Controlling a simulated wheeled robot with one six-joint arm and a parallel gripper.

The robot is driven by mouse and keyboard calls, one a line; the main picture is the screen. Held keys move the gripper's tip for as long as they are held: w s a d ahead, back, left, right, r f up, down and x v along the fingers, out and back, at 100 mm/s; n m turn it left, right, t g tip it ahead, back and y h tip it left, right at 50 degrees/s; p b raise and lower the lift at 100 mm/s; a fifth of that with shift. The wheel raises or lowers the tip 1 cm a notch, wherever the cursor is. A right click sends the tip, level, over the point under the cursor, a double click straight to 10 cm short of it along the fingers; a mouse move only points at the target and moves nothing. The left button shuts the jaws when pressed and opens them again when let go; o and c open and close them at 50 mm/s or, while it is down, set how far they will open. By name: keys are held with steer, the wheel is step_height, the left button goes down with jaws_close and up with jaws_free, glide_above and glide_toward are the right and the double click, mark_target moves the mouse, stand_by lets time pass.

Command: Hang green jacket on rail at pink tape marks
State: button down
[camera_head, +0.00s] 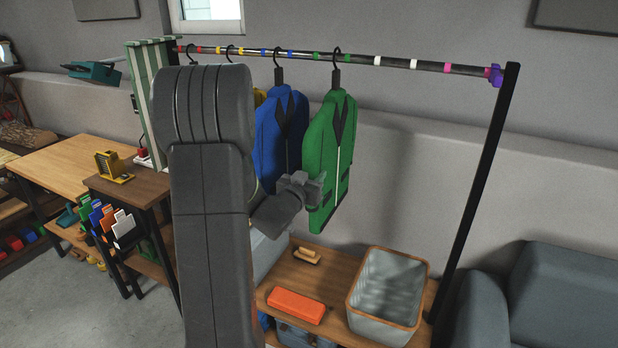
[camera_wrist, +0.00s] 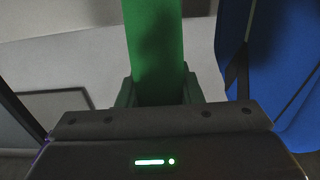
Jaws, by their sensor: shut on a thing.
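The green jacket (camera_head: 332,160) hangs from a dark hanger, whose hook (camera_head: 336,52) appears to loop over the rail (camera_head: 400,63) near the green tape marks. A pink tape mark (camera_head: 447,68) is farther right, near the rail's end. My gripper (camera_head: 312,188) is at the jacket's lower left edge. In the wrist view, my gripper (camera_wrist: 158,92) is shut on the green jacket (camera_wrist: 155,45), with green material between its fingers. The exact grip point is partly hidden in the head view.
A blue jacket (camera_head: 281,130) hangs just left of the green one, close to my gripper, with a mostly hidden yellow garment beyond. The rail is empty from white tape (camera_head: 377,61) to the purple end cap (camera_head: 494,75). A black post (camera_head: 480,190), grey bin (camera_head: 388,290) and orange box (camera_head: 297,305) are below.

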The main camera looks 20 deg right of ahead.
steer(key=s+d+b, duration=1.3)
steer(key=s+d, duration=0.8)
steer(key=s, duration=0.4)
stand_by(3.2)
steer(key=shift+d+f+b, duration=0.1)
steer(key=shift+f+b, duration=0.15)
steer(key=shift+b, duration=0.25)
steer(key=c, duration=0.9)
jaws_free()
steer(key=shift+f, duration=0.1)
